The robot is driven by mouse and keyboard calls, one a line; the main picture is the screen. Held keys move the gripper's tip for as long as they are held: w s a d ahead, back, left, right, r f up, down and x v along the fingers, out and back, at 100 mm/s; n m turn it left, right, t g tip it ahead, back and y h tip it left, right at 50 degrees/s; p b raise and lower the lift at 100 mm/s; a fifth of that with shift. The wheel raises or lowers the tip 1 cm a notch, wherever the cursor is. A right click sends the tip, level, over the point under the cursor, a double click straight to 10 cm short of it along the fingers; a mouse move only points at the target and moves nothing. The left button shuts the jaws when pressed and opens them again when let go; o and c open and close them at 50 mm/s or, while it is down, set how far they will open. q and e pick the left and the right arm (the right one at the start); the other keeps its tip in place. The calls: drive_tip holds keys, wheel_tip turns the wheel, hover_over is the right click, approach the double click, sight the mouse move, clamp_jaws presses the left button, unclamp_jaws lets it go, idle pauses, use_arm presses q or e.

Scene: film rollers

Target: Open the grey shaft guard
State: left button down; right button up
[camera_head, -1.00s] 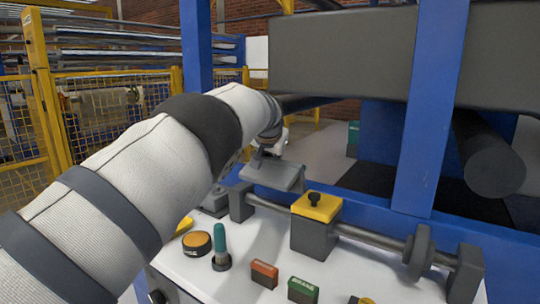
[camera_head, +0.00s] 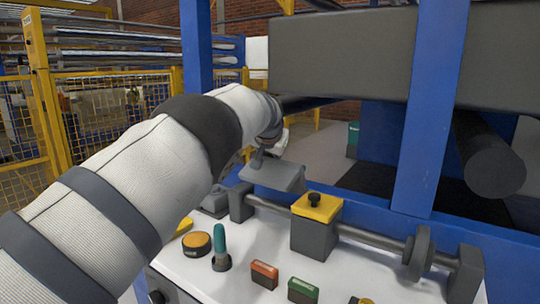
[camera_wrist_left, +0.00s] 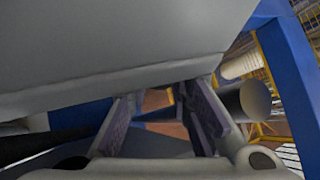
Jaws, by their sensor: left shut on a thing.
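The grey shaft guard (camera_head: 276,178) is a flat grey plate at the far left end of the shaft, above the white bench. It is tilted and raised off the shaft. My left gripper (camera_head: 262,155) is at its back edge, mostly hidden behind my own wrist, and is shut on the guard. In the left wrist view a large grey surface, which looks like the guard (camera_wrist_left: 130,40), fills the top, with the finger pads (camera_wrist_left: 165,112) against its lower edge. The exact contact is hard to see. My right gripper is not in view.
A steel shaft (camera_head: 365,236) runs along the bench through a yellow-topped grey block (camera_head: 316,225) and a collar (camera_head: 417,253). An orange button (camera_head: 197,244), a teal-handled knob (camera_head: 219,247), and red and green blocks stand in front. A blue post (camera_head: 428,120) rises behind.

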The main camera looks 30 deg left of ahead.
use_arm(q)
drive_tip(key=shift+d+f, duration=0.35)
drive_tip(key=shift+f, duration=0.3)
drive_tip(key=c, duration=1.7)
unclamp_jaws()
drive_tip(key=shift+o, duration=1.1)
drive_tip(key=shift+d, duration=0.1)
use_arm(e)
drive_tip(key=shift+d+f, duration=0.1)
use_arm(q)
drive_tip(key=shift+a+r, duration=0.1)
drive_tip(key=shift+a, duration=0.25)
drive_tip(key=r+p, duration=0.1)
drive_tip(key=r, duration=0.1)
drive_tip(key=s+d+r+p, duration=0.1)
drive_tip(key=r, duration=0.1)
drive_tip(key=s+d+r+p, duration=0.1)
drive_tip(key=r, duration=0.1)
drive_tip(key=shift+d+r, duration=0.1)
drive_tip(key=s+d+r+p, duration=0.2)
drive_tip(key=s+d+r, duration=0.1)
drive_tip(key=r, duration=0.3)
drive_tip(key=shift+r+p, duration=0.15)
drive_tip(key=shift+p, duration=0.15)
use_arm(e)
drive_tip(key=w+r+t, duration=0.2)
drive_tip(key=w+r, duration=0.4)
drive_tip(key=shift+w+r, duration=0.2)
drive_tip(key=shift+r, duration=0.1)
